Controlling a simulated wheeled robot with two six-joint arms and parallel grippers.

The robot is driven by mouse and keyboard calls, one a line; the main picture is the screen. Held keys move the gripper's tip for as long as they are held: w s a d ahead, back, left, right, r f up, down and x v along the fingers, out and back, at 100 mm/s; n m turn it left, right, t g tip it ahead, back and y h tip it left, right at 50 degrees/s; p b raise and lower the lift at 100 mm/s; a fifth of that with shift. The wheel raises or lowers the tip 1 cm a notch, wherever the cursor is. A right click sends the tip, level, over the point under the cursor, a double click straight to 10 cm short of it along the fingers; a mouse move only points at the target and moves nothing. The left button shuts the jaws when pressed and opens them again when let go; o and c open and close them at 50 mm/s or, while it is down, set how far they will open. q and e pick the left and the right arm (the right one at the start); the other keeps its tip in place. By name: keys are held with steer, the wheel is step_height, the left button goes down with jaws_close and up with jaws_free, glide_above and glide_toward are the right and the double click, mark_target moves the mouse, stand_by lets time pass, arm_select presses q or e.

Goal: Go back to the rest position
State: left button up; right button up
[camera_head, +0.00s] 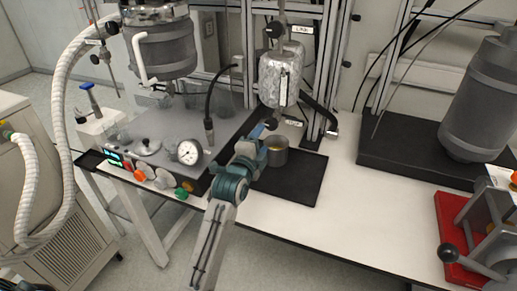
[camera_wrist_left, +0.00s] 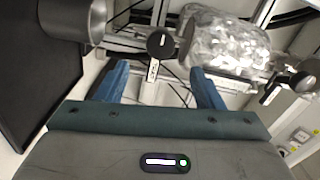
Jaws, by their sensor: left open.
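My left gripper (camera_head: 266,129) is at the end of the teal and grey arm that comes in from below. It is over the black mat (camera_head: 300,188), beside a grey metal cup (camera_head: 278,157) with something yellow inside. In the left wrist view the two blue fingers of the gripper (camera_wrist_left: 160,82) are apart, with nothing held between them. The cup (camera_wrist_left: 72,18) stands at the upper left there, outside the fingers. A foil-wrapped vessel (camera_head: 281,78) hangs on a stand above the gripper; it also shows in the left wrist view (camera_wrist_left: 228,42). My right gripper is not seen.
A control box with a gauge (camera_head: 188,152) and coloured knobs is left of the arm. A grey reactor (camera_head: 163,45) stands behind it. A red-based press (camera_head: 462,240) and a large grey vessel (camera_head: 482,100) are at the right. The white bench (camera_head: 350,225) is clear between.

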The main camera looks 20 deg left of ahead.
arm_select(q)
steer(key=shift+s, duration=0.85)
steer(key=shift+f, duration=0.1)
